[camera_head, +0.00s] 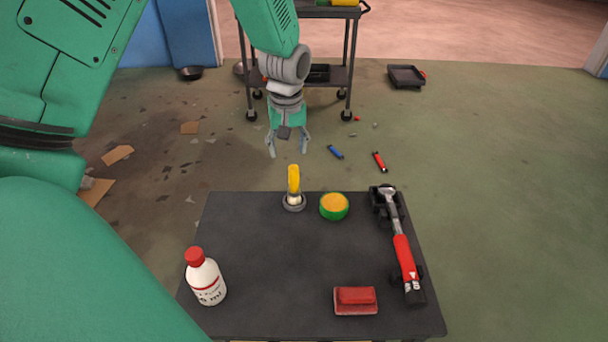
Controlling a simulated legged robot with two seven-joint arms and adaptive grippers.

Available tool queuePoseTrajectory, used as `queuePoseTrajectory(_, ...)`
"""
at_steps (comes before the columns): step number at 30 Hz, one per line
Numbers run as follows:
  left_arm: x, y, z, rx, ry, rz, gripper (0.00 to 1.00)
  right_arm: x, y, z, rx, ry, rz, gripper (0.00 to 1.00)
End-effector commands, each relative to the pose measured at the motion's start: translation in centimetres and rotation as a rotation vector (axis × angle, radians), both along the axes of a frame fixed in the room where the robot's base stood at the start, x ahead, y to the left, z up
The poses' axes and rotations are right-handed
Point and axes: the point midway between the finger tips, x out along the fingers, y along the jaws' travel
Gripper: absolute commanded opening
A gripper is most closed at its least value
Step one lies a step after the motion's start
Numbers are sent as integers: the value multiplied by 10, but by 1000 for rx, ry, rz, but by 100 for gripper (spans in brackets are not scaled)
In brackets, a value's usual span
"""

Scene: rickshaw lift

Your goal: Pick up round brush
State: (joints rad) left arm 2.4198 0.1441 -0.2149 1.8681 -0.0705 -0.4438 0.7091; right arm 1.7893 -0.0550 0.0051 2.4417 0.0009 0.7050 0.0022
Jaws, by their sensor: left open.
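The round brush (293,188) stands upright near the far edge of the dark table (270,265). It has a yellow handle and a grey round base. My left gripper (287,152) is open and empty, with its fingers pointing down. In the picture it is just above the brush handle, apart from it. My right gripper is not in view.
A cart (347,75) stands behind.

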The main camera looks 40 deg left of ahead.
Motion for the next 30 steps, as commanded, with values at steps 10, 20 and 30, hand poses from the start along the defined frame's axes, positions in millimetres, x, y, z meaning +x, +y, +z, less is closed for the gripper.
queuePoseTrajectory(10,6,-3,-52,10,0,-5,48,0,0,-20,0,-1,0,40)
queuePoseTrajectory(20,13,1,-86,4,1,-4,48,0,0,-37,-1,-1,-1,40)
queuePoseTrajectory(30,15,0,-106,9,-1,-4,48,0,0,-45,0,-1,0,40)
